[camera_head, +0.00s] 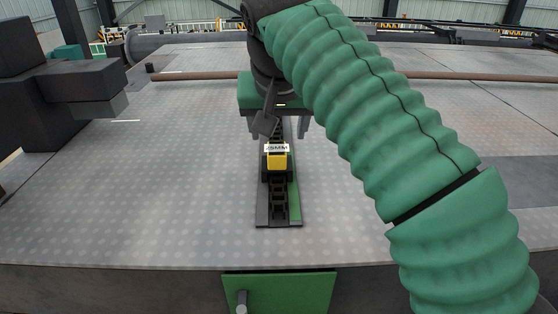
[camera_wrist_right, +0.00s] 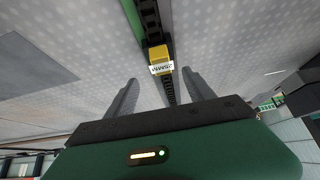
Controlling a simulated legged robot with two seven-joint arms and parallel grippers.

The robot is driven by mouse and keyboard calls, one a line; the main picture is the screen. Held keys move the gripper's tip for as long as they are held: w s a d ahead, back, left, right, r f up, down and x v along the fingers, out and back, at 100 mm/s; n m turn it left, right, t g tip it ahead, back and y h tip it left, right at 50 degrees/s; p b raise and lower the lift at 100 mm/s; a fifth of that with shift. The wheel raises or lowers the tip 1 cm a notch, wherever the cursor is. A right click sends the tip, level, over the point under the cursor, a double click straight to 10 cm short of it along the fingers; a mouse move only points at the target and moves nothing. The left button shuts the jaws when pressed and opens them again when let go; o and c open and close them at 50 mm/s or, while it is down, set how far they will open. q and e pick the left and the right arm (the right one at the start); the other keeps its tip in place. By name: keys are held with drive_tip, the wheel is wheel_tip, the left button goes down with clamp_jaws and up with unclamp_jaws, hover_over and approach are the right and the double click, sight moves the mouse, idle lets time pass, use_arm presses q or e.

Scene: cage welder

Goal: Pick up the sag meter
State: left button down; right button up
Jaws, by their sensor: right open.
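The sag meter (camera_head: 278,205) is a long dark bar with a green strip along one side, lying on the metal table and pointing away from me. A yellow and black block (camera_head: 277,162) with a white printed label sits on it. In the right wrist view the yellow block (camera_wrist_right: 158,54) is just beyond the fingers. My right gripper (camera_head: 279,128) is open over the far part of the bar. In its wrist view the two fingers (camera_wrist_right: 160,80) stand apart with the dark bar between them, not closed on it. My left gripper is not in view.
The metal table (camera_head: 150,190) is mostly clear around the bar. A dark blocky fixture (camera_head: 65,90) stands at the left. A brown rod (camera_head: 200,76) lies across the back. A green panel (camera_head: 280,292) is on the table's front face.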

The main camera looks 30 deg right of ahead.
sight(278, 147)
drive_tip(key=w+f, duration=0.1)
drive_tip(key=f, duration=0.1)
drive_tip(key=w+f, duration=0.2)
drive_tip(key=shift+w+d+f, duration=0.1)
drive_tip(key=shift+w+d, duration=0.05)
drive_tip(key=shift+d, duration=0.05)
drive_tip(key=shift+w+d+f+p, duration=0.55)
drive_tip(key=shift+w+d+f, duration=0.55)
drive_tip(key=shift+w+f, duration=0.15)
drive_tip(key=shift+w+d+f, duration=0.2)
drive_tip(key=shift+d+f, duration=0.65)
drive_tip(key=shift+f, duration=0.15)
drive_tip(key=shift+s+d+f, duration=0.1)
drive_tip(key=shift+s+d, duration=0.05)
drive_tip(key=shift+s, duration=0.15)
drive_tip(key=shift+a, duration=0.45)
drive_tip(key=shift+c, duration=0.3)
drive_tip(key=shift+w+a, duration=0.35)
drive_tip(key=shift+a, duration=0.2)
drive_tip(key=c, duration=0.7)
drive_tip(key=shift+s+d, duration=0.15)
drive_tip(key=shift+d, duration=0.15)
drive_tip(key=c, duration=0.5)
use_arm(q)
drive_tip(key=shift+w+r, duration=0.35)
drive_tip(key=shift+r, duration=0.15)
use_arm(e)
drive_tip(key=shift+d, duration=0.25)
clamp_jaws()
